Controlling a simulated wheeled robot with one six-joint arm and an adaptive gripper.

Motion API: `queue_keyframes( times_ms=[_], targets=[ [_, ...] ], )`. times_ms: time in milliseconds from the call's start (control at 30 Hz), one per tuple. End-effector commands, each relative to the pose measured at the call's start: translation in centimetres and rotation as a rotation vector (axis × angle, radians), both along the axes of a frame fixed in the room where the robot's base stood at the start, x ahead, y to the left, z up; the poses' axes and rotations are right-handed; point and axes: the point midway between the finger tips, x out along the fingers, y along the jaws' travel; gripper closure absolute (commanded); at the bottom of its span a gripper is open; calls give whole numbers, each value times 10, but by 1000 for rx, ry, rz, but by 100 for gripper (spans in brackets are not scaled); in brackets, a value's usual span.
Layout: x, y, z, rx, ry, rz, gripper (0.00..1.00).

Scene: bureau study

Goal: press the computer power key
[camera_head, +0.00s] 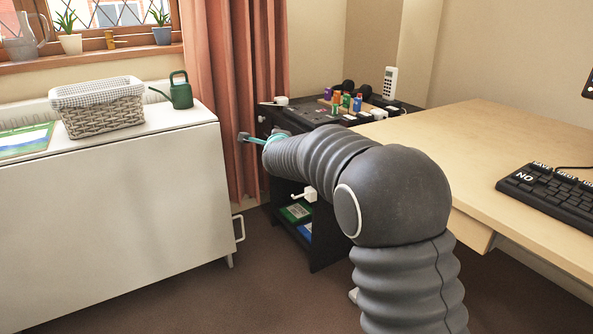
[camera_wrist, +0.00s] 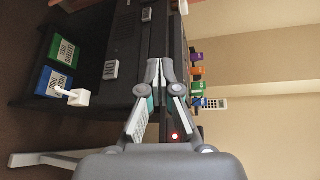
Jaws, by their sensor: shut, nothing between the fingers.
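My gripper (camera_head: 244,137) points left, beyond my grey arm, in front of the dark unit beside the curtain. In the wrist view my gripper (camera_wrist: 160,70) has its fingertips together, with nothing between them. The wrist view is turned on its side. A small grey key (camera_wrist: 111,69) with letters that seem to read "ON" sits on the dark unit (camera_wrist: 124,38), left of the fingertips and apart from them. Which key is the computer's power key is unclear.
A white lever-like piece (camera_wrist: 75,97) sticks out from the dark unit. Green (camera_wrist: 60,49) and blue (camera_wrist: 52,83) labelled items lie in its shelf. Small coloured objects (camera_head: 343,102) stand on top. The white cabinet (camera_head: 110,220) is left; the wooden desk (camera_head: 470,140) is right.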

Motion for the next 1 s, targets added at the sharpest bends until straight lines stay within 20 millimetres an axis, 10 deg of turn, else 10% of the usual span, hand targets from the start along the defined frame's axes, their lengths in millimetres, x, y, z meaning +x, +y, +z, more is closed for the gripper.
queue_keyframes(
  times_ms=[400,1000],
  targets=[
    [59,56,-138,432,-97,-301,100],
    [63,59,-158,492,-118,-351,100]
  ],
)
